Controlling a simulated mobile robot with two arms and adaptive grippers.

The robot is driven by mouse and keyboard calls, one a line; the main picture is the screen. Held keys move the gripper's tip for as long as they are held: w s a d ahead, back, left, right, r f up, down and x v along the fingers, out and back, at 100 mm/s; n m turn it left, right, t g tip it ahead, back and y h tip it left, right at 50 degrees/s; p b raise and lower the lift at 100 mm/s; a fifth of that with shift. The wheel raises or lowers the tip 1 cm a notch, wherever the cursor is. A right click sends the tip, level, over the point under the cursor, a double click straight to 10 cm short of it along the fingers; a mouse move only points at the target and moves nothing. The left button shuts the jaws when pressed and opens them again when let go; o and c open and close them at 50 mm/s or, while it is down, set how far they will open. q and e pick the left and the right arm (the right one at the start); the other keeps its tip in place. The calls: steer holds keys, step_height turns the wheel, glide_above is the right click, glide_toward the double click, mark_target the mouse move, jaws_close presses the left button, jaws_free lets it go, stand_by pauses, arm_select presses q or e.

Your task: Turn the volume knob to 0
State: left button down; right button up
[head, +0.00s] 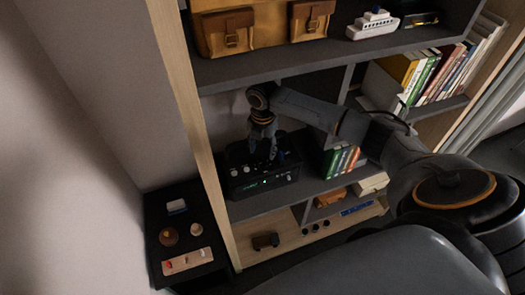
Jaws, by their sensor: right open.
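A black box-shaped audio device (272,183) stands on the middle shelf. Small pale knobs show on its top, and small lit green marks show on its front. I cannot tell which knob is the volume knob or where it points. My right gripper (262,149) comes in from the right and points down at the device's top. It is open, with its fingertips at or just above the knobs. I cannot tell whether they touch one. The gripper hides part of the device's top. My left gripper is out of view.
The shelf unit has an upper board (270,67) above my arm and a wooden side panel (190,105) left of the device. Upright books (340,161) stand to its right. A low dark table (150,225) with small objects stands at the lower left.

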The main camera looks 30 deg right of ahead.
mark_target(263, 162)
step_height(263, 162, up, 6)
stand_by(0.6)
